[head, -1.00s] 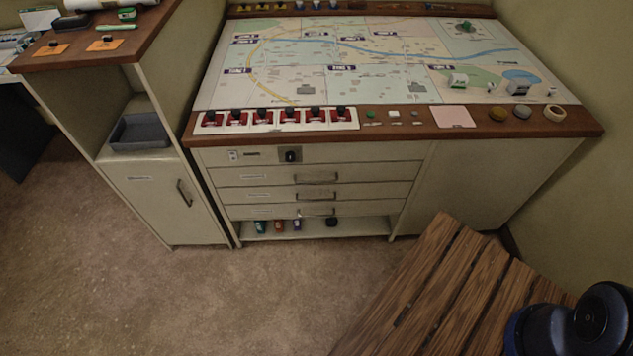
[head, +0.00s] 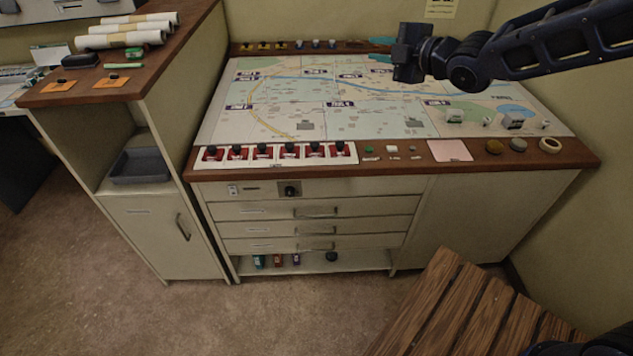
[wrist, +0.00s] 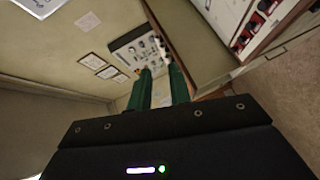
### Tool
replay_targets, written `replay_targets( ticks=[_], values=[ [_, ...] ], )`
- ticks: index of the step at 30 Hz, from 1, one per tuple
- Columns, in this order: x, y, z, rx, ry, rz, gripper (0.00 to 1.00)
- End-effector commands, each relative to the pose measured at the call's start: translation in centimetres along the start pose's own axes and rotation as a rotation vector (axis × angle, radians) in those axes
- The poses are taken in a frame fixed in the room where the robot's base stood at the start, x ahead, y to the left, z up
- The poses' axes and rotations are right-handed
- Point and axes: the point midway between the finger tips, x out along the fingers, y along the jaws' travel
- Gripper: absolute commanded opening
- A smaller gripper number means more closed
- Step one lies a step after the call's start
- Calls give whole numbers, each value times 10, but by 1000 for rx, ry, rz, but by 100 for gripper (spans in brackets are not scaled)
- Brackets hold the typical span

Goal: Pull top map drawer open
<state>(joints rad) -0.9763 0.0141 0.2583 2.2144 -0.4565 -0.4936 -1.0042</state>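The map drawers are in the cream console in the head view. The top map drawer (head: 270,211) is a wide flat front with a bar handle (head: 316,213) at its middle, and it sits flush, closed. My gripper (head: 379,49) is high over the far part of the map table, well away from the handle. Its two green fingers (wrist: 160,68) show in the wrist view with a gap and nothing between them. The wrist view looks at a wall and a console edge; the drawers do not show there.
Two more closed drawers and an open shelf with small items (head: 278,260) lie below. A panel with a dark knob (head: 290,189) is above. A wooden slatted seat (head: 440,310) stands at front right; a cabinet (head: 150,235) stands left. Carpet before the drawers is clear.

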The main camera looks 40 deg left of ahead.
Motion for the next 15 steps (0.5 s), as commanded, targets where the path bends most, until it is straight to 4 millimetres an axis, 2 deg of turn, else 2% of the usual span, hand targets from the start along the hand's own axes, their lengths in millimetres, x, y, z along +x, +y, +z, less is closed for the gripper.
replay_targets(
  ticks=[1, 3, 5, 7, 15],
  values=[
    [10, -6, -20, -26, 48, 7, 20],
    [20, -11, -46, -64, 112, 23, 20],
    [27, -19, -63, -87, 156, 35, 20],
    [30, -43, -52, -80, 143, 29, 20],
    [48, -129, -33, -79, 140, 27, 20]
  ],
)
